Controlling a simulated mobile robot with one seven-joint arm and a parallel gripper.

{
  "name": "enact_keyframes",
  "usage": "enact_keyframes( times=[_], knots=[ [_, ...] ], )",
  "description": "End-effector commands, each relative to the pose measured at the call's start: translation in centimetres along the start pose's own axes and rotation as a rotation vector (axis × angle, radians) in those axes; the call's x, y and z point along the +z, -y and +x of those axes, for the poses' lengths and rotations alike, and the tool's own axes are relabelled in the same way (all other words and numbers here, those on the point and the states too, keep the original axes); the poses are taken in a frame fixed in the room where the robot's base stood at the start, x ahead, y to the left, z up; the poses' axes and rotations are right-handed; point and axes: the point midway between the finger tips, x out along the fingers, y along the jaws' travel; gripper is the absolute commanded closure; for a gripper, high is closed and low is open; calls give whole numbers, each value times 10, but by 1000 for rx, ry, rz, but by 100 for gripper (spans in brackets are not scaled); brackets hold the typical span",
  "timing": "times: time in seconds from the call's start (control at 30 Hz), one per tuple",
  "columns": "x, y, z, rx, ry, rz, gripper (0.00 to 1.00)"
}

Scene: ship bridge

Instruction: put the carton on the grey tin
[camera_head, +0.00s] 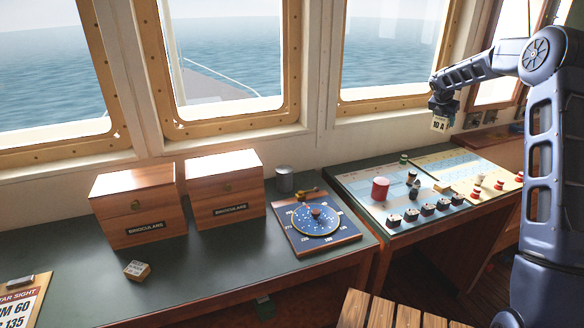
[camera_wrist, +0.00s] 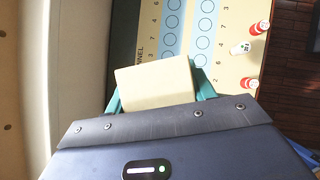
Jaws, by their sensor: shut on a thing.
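My gripper (camera_head: 442,108) is raised at the right, above the far side of the chart panel. It is shut on a small cream carton (camera_head: 439,125) with dark lettering, which hangs below the fingers. In the wrist view the carton (camera_wrist: 155,82) shows as a plain cream block between two teal fingers. The grey tin (camera_head: 285,180) stands upright on the green desk, behind the blue compass board and right of the wooden boxes. It is well to the left of my gripper and nothing is on it. The tin is not in the wrist view.
Two wooden binocular boxes (camera_head: 134,205) (camera_head: 225,188) stand left of the tin. The compass board (camera_head: 315,222) lies in front of it. The panel (camera_head: 428,190) carries knobs and a red cylinder (camera_head: 380,188). Window frames rise behind.

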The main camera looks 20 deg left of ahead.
Motion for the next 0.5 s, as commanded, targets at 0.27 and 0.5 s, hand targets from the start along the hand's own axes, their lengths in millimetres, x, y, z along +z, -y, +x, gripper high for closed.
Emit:
enact_keyframes(
  times=[0.27, 0.5],
  knots=[
    [-64, -93, -55, 118, -10, -183, 78],
    [-126, -162, -107, 216, -17, -340, 78]
  ],
)
